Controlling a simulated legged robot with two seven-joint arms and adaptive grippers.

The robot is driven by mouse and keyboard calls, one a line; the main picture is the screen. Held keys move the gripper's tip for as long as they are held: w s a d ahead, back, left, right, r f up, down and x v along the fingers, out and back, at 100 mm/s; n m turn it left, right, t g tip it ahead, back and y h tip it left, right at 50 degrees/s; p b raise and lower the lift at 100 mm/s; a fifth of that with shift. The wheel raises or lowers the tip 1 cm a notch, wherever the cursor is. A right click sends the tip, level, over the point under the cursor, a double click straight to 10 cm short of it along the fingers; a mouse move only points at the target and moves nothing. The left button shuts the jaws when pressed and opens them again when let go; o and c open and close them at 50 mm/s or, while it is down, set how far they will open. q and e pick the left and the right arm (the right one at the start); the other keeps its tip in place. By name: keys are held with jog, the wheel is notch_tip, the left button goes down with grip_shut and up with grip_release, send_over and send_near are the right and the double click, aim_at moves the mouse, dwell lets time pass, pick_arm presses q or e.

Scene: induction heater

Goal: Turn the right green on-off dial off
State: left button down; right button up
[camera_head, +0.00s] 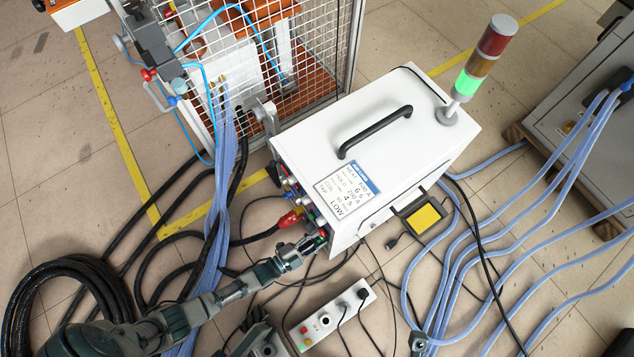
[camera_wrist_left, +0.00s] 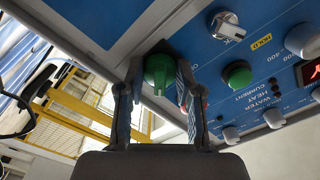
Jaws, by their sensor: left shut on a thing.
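The white induction heater box (camera_head: 357,120) stands in the middle of the head view, with its control panel on the lower left side. My left gripper (camera_head: 314,240) is at the lower corner of that panel. In the left wrist view, the green on-off dial (camera_wrist_left: 159,73) sits between the two fingers of my left gripper (camera_wrist_left: 157,95), which is shut on it. The dial's grip ridge points down in that picture. The fingers partly cover the panel around the dial. My right gripper is not recognisable in either view.
A green button (camera_wrist_left: 237,74) and a white knob (camera_wrist_left: 226,25) are close to the fingers. A red connector (camera_head: 291,218) and black cables lie beside my wrist. A white power strip (camera_head: 331,315) is below. The signal tower (camera_head: 467,82) glows green.

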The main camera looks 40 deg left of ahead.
pick_arm(q)
jog(key=shift+f+n, duration=0.1)
jog(key=shift+n, duration=0.2)
jog(key=n, duration=0.4)
jog(key=shift+n, duration=0.3)
jog(key=n, duration=0.8)
jog(key=shift+n, duration=0.4)
jog(key=shift+a+n, duration=0.1)
jog(key=shift+n, duration=1.8)
jog(key=shift+f, duration=0.1)
jog(key=c, duration=0.8)
grip_release()
jog(key=shift+o, duration=0.2)
